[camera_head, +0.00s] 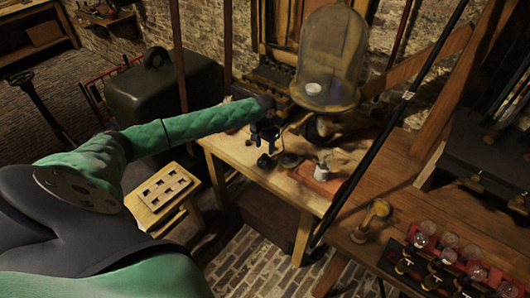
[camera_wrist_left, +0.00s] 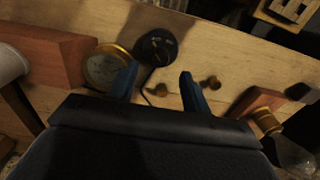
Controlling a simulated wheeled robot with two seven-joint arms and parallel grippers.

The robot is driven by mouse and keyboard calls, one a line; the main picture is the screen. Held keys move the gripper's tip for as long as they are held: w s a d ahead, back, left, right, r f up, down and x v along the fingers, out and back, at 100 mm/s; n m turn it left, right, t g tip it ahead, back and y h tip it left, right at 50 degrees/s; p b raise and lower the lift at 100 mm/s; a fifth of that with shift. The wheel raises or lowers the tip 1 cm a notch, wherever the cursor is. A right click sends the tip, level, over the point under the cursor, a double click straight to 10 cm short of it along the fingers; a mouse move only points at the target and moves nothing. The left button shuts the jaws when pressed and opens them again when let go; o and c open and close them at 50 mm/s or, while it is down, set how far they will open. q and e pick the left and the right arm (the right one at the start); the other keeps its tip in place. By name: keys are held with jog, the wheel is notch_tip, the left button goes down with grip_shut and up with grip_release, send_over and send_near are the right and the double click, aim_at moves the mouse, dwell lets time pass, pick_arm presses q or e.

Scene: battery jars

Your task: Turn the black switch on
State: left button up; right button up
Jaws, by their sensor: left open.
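The black switch (camera_wrist_left: 157,47) is a round dark disc on the wooden bench, just beyond my left gripper (camera_wrist_left: 158,74) in the left wrist view. In the head view the switch (camera_head: 264,161) shows as a small dark round shape below my left gripper (camera_head: 265,140), near the bench's front edge. The left gripper's two blue fingers are apart with nothing between them; they point down towards the bench. I cannot tell from the frames which way the switch is set. My right gripper is not in view.
A brass-rimmed gauge (camera_wrist_left: 103,68) sits beside the switch. A glass dome (camera_head: 333,55) stands behind on the bench (camera_head: 310,197). A black pole (camera_head: 395,118) crosses at the right. A slotted wooden stool (camera_head: 151,214) stands at left.

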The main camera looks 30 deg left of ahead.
aim_at(265, 155)
pick_arm(q)
notch_tip(265, 155, down, 3)
jog(key=shift+f+p, duration=0.2)
jog(key=shift+p, duration=0.55)
jog(key=shift+f, duration=0.8)
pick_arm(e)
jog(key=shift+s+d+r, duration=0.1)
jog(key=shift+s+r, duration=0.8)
pick_arm(q)
jog(key=shift+c, duration=0.5)
jog(key=c, duration=0.9)
